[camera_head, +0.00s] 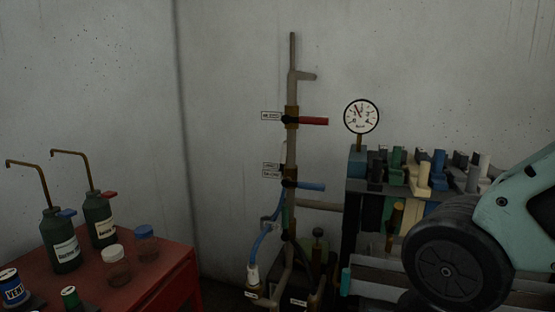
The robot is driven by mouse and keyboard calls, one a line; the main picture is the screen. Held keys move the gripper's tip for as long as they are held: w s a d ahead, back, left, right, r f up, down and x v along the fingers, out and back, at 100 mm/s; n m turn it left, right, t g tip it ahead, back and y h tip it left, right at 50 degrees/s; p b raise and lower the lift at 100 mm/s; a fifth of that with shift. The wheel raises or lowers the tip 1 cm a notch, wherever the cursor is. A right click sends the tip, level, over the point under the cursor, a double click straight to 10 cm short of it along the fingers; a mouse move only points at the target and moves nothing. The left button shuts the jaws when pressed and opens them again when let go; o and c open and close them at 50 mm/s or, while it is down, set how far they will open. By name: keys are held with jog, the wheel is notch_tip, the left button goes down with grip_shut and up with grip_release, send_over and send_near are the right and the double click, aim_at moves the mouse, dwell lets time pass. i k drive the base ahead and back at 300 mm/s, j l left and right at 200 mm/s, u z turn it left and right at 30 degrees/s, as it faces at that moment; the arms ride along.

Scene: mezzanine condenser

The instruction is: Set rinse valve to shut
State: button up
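A vertical pipe (291,152) stands against the wall near the middle of the view and carries two lever valves. The upper valve has a red lever (313,121) that points right, level, with a small white label (271,116) to its left. The lower valve has a blue lever (310,186), also pointing right and tilted slightly down, with labels (271,170) to its upper left. The label print is too small to read, so I cannot tell which is the rinse valve. My gripper is out of view; only part of my arm shows at the right.
A pressure gauge (361,116) stands right of the pipe, beside a rack (357,165) of coloured blocks. A blue hose (259,243) runs low by the pipe. A red table (172,276) at left holds two pump bottles (62,240) and small jars. Wall around the levers is bare.

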aim_at(283, 153)
jog(key=u, duration=0.2)
jog(key=i+j+u, duration=0.1)
jog(key=i+j, duration=0.15)
jog(key=i, duration=0.25)
jog(key=i+j+u, duration=0.1)
jog(key=i, duration=0.35)
jog(key=i+j, duration=0.3)
jog(key=i, duration=0.2)
jog(key=j+u, duration=0.05)
